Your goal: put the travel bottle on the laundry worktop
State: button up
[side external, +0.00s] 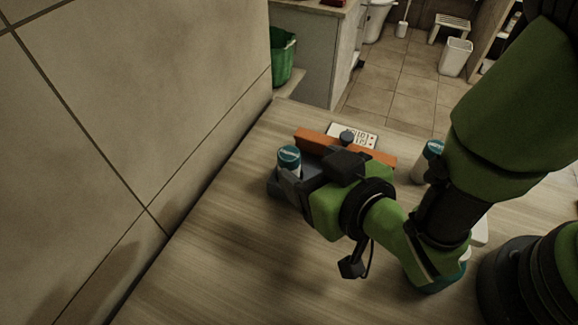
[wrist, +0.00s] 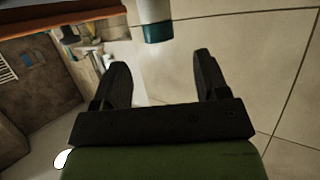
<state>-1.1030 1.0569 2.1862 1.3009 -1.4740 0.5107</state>
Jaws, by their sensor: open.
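A white bottle with a teal cap (side external: 289,158) stands upright near the far left end of the wooden worktop (side external: 215,265). Its base is hidden behind my gripper (side external: 292,184). In the wrist view, which appears upside down, the bottle (wrist: 156,20) shows ahead of the fingertips, roughly midway between them, and its other end is cut off. My gripper (wrist: 160,68) is open, with nothing visibly clamped. A second white bottle with a teal cap (side external: 420,170) stands to the right, partly behind my arm. I cannot tell which one is the travel bottle.
An orange bar-shaped thing (side external: 308,138) lies close beyond my gripper, with a dark knob and a white marked card (side external: 365,137) by it. A tiled wall (side external: 130,110) bounds the left. A teal and white thing (side external: 440,285) is partly under my arm. The near worktop is clear.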

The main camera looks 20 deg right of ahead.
aim_at(289, 153)
jog(key=x, duration=0.7)
jog(key=c, duration=1.1)
